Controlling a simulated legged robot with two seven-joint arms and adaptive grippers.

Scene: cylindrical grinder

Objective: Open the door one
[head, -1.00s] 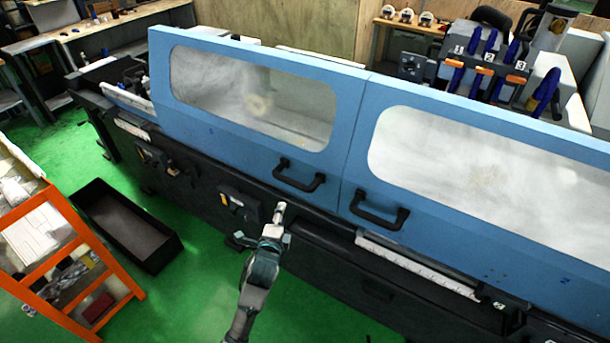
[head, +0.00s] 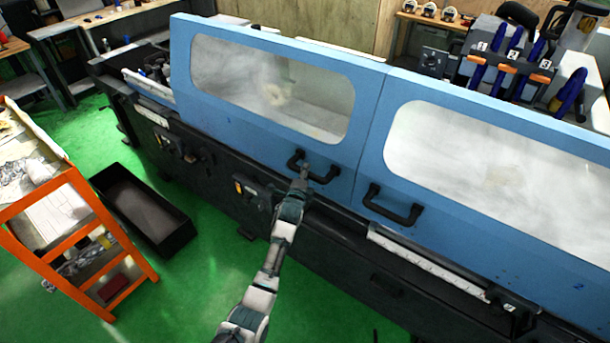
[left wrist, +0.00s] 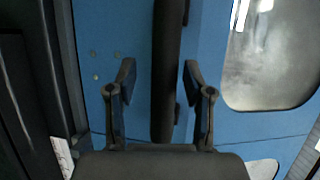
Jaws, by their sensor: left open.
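The left blue door (head: 250,135) of the grinder has a large window and a black bar handle (head: 328,180) low at its right end. The right blue door (head: 480,240) has a similar black handle (head: 392,208). Both doors look shut, with their edges meeting. My left gripper (head: 305,170) is at the left door's handle. In the left wrist view, the two fingers of my left gripper (left wrist: 158,75) are open. The handle bar (left wrist: 166,55) runs between them, with a gap on each side. My right gripper is not in view.
The dark machine base (head: 340,245) runs below the doors. An orange rack (head: 75,255) and a black bin (head: 140,215) stand on the green floor at left. Open floor lies in front of the machine.

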